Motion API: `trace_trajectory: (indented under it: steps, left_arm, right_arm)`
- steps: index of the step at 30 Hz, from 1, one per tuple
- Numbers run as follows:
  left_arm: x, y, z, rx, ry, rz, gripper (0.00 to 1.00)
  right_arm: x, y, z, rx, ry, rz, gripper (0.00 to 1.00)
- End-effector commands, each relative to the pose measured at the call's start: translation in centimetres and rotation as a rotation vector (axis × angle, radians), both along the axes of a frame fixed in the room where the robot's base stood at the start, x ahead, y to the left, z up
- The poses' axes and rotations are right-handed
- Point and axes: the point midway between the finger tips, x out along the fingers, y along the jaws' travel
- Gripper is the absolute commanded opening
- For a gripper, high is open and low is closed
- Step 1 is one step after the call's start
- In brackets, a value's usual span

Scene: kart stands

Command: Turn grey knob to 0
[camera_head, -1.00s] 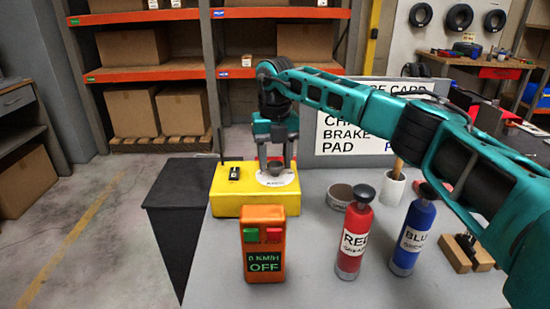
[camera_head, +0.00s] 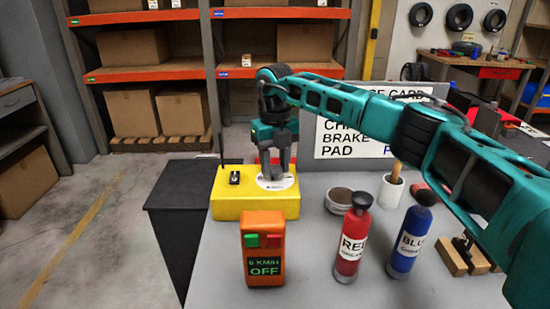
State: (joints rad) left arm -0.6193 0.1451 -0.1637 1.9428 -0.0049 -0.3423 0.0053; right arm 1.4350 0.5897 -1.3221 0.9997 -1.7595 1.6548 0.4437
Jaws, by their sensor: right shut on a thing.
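A yellow control box (camera_head: 228,207) sits at the left part of the grey table. It has a white dial plate (camera_head: 275,184) on top and a small black switch (camera_head: 234,178) beside it. My right gripper (camera_head: 277,171) points down over the dial plate and is shut on the grey knob there. The fingers hide the knob almost wholly, so I cannot read its setting. My left gripper is not in view.
An orange remote (camera_head: 265,280) reading "KM/H OFF" stands in front of the box. A red bottle (camera_head: 352,243), a blue bottle (camera_head: 410,240) and a round tin (camera_head: 339,203) stand to the right. A lettered sign board (camera_head: 360,145) stands behind.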

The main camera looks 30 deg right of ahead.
Motion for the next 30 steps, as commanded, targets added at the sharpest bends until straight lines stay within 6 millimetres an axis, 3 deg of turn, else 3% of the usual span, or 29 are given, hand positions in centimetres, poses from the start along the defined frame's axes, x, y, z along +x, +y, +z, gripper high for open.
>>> trace_trajectory:
  steps: [18,30]
  left_arm:
    - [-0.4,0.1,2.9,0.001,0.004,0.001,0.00]
    - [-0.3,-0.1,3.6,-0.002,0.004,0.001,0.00]
  right_arm:
    - [0.1,0.0,0.3,0.000,-0.003,0.581,0.09]
    - [0.1,0.0,0.2,0.000,-0.005,0.935,0.09]
